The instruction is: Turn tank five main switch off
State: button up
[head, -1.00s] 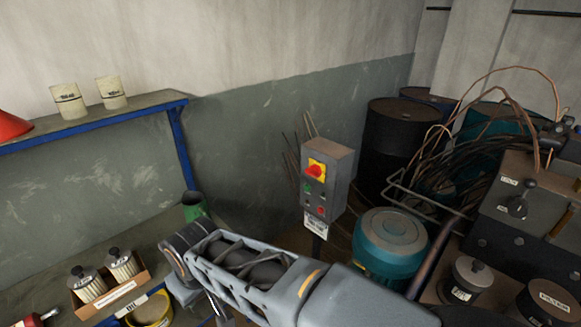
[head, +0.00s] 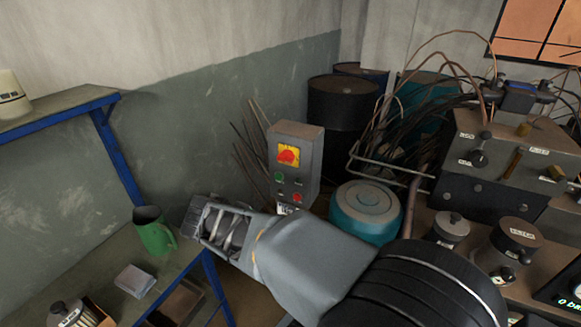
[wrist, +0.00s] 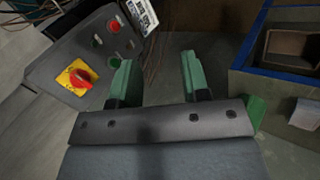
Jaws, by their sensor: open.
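A grey switch box (head: 301,143) stands in front of the wall in the head view. It carries a red rotary switch (head: 288,155) on a yellow plate, with green and red buttons below. In the wrist view the red switch (wrist: 81,78) on its yellow plate is at the left, beside the open green jaws. My gripper (wrist: 157,75) is open and empty, with the box to the left of its jaws and not between them. Which tank the switch serves cannot be read.
A workbench with a blue frame (head: 208,268) holds a green mug (head: 153,230) at the left. A teal round tank (head: 366,212), dark drums (head: 343,115) and a machine with levers (head: 505,160) crowd the right. Thin rods lean behind the box.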

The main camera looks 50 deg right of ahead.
jog(key=w+d+h+b, duration=0.2)
jog(key=d+h, duration=0.2)
jog(key=d, duration=0.2)
jog(key=n+t+h+b, duration=0.2)
jog(key=n+t+h, duration=0.1)
jog(key=h, duration=0.3)
send_near(283, 161)
jog(key=p+x, duration=0.1)
jog(key=x, duration=1)
jog(key=shift+c, duration=0.4)
grip_shut()
